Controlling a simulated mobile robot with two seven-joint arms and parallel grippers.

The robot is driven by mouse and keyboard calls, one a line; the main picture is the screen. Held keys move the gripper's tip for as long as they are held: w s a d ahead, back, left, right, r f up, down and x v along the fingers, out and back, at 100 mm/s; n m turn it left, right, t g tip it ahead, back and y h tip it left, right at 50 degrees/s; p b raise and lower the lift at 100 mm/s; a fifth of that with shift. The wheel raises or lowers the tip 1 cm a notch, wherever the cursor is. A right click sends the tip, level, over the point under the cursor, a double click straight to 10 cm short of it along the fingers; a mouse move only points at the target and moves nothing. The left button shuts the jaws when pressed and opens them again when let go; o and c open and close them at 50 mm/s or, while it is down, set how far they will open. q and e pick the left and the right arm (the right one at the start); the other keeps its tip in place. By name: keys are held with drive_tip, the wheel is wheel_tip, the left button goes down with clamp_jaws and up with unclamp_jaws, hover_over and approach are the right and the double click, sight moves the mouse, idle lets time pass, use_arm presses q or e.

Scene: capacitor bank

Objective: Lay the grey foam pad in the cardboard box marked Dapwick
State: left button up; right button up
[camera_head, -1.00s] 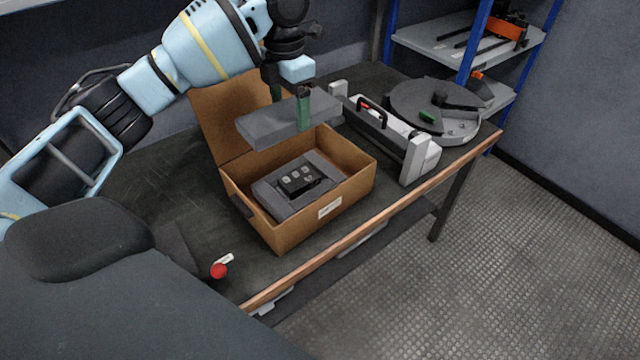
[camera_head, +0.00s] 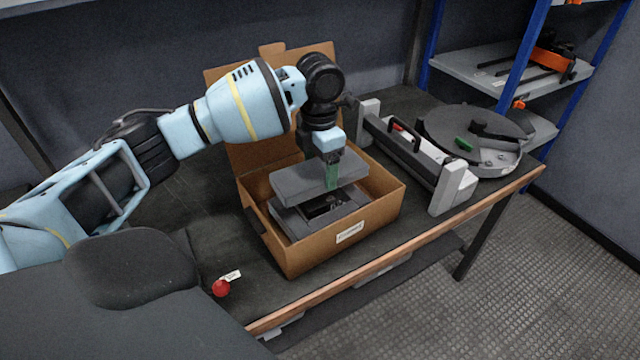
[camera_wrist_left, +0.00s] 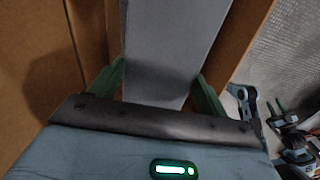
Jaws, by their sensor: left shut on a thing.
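The grey foam pad (camera_head: 298,181) is a flat slab, held roughly level over the open cardboard box (camera_head: 300,255). My left gripper (camera_head: 332,178) comes from above and is shut on the pad; its green fingers sit on either side of it. In the left wrist view the pad (camera_wrist_left: 170,45) lies between the fingers (camera_wrist_left: 158,85), with brown box walls around. The box has a white label (camera_head: 349,233) on its front, too small to read. Inside, a dark block (camera_head: 318,206) in a grey bed is partly hidden by the pad. Part of what looks like my right gripper (camera_wrist_left: 285,115) shows small in the wrist view.
A grey frame with a black handle (camera_head: 405,145) stands right of the box, near a round dark device (camera_head: 475,135). The box's raised flap (camera_head: 255,140) stands behind. A red ball-shaped thing (camera_head: 221,288) with a tag lies at front left. Blue-post shelves stand at right.

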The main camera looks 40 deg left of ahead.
sight(320, 170)
use_arm(q)
drive_tip(key=shift+f, duration=2.5)
drive_tip(key=shift+f+b, duration=0.15)
drive_tip(key=shift+b, duration=0.15)
drive_tip(key=o, duration=1)
drive_tip(key=shift+c, duration=0.2)
wheel_tip(320, 170, up, 12)
drive_tip(key=shift+r+p, duration=0.2)
drive_tip(key=shift+p, duration=0.5)
